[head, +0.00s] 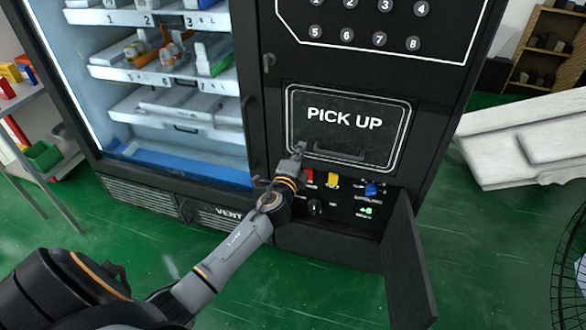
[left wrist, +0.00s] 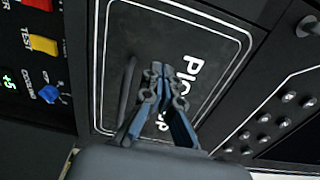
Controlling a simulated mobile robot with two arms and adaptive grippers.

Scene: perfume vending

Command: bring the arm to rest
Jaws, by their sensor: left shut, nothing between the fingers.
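My left arm reaches from the lower left of the head view to the front of the black vending machine (head: 262,130). My left gripper (head: 298,152) is shut and empty, in front of the lower left part of the PICK UP door (head: 350,112). In the left wrist view the closed fingers (left wrist: 158,75) show before the same door (left wrist: 205,25), close to its handle (left wrist: 127,85). I cannot tell whether they touch it. My right gripper is not in view.
Below the door is an open control panel with a red switch (head: 307,178), a yellow switch (head: 332,180) and a blue knob (head: 371,189). Its small black door (head: 408,268) stands open. Green floor is clear in front.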

